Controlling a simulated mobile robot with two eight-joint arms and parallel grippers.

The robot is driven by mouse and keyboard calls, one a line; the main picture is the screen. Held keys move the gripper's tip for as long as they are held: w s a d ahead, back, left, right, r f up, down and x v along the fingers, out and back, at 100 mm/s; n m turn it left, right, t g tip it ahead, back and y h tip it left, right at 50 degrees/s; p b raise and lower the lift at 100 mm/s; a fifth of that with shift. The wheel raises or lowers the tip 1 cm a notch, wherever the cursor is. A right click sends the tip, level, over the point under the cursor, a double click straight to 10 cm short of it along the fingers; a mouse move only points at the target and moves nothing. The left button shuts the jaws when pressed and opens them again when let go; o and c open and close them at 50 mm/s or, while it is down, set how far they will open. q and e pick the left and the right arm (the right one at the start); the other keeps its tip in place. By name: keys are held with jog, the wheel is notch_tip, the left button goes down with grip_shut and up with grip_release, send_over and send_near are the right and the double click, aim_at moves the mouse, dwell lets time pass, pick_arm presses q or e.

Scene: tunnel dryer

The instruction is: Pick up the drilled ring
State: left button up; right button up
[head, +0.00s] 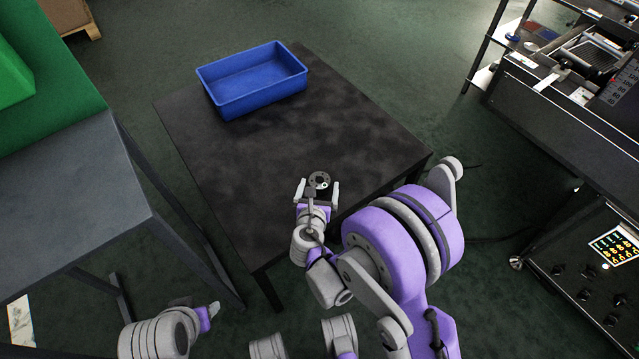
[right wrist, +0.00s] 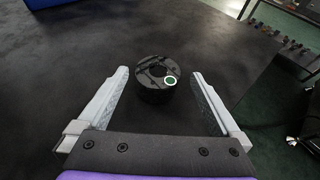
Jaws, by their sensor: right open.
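The drilled ring (head: 319,180) is a dark round piece with a centre hole and smaller holes, lying on the black table (head: 240,170) near its front edge. In the right wrist view the ring (right wrist: 156,78) shows a green and white round mark on its top. My right gripper (head: 319,188) is open, with its two pale fingers on either side of the ring; in the right wrist view the ring lies between and slightly beyond the fingertips (right wrist: 160,75). I cannot tell whether a finger touches it. My left gripper (head: 212,309) is at the lower left, away from the table; its jaws are unclear.
An empty blue bin (head: 252,80) stands at the table's far side. The table between bin and ring is clear. A grey bench (head: 70,200) with a green block stands left. A dark machine (head: 570,130) with a lit panel (head: 615,245) stands right.

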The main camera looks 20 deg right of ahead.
aim_at(320, 180)
jog(key=x, duration=0.4)
jog(key=shift+a, duration=0.15)
grip_shut()
